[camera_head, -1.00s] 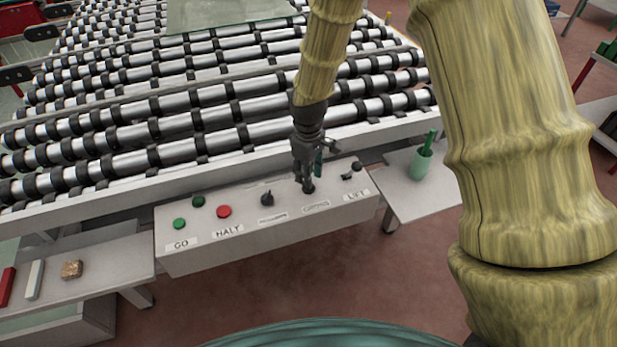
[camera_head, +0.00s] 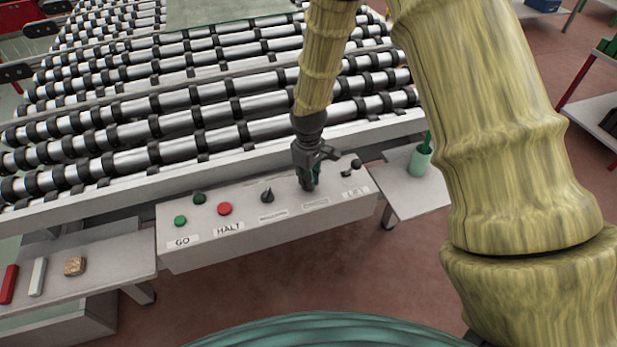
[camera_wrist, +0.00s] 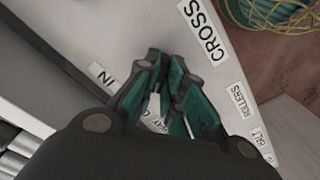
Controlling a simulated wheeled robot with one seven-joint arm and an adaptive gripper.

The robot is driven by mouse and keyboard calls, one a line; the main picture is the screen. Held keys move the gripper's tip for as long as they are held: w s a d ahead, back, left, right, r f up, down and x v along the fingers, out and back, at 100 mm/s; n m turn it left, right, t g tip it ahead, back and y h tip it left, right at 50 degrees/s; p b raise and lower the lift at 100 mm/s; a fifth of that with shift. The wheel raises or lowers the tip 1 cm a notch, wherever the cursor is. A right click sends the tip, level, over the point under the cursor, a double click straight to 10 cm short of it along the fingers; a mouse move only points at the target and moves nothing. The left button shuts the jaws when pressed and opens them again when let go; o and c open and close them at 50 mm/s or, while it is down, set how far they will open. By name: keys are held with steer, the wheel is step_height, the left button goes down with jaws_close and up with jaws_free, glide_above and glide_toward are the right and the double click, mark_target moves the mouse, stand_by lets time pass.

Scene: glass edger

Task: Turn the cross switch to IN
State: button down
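My gripper (camera_head: 309,184) points down at the grey control panel (camera_head: 240,238), at the spot between the black rollers knob (camera_head: 267,195) and the lift lever (camera_head: 352,167). The cross switch is hidden behind my fingers in the head view. In the wrist view my teal-padded fingers (camera_wrist: 170,68) come close together at their tips. I cannot make out the knob between them. The CROSS label (camera_wrist: 205,30) lies just beyond the fingertips, and the IN label (camera_wrist: 103,76) lies to their left. A partly covered white label (camera_wrist: 152,112) shows between the fingers.
A green GO button (camera_head: 181,220) and a red HALT button (camera_head: 224,209) sit on the panel's left part. The roller conveyor (camera_head: 200,110) rises behind. A green cup (camera_head: 420,161) stands on the right side shelf. Small blocks (camera_head: 75,266) lie on the left shelf.

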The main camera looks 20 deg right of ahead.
steer(key=shift+m, duration=0.4)
steer(key=m, duration=0.2)
steer(key=shift+m, duration=0.4)
steer(key=m, duration=0.3)
steer(key=shift+m+b, duration=0.3)
steer(key=shift+b, duration=0.05)
steer(key=m, duration=0.6)
steer(key=shift+m, duration=0.3)
steer(key=c, duration=1.5)
jaws_free()
steer(key=shift+r, duration=0.1)
step_height(320, 180, up, 12)
steer(key=shift+f, duration=0.1)
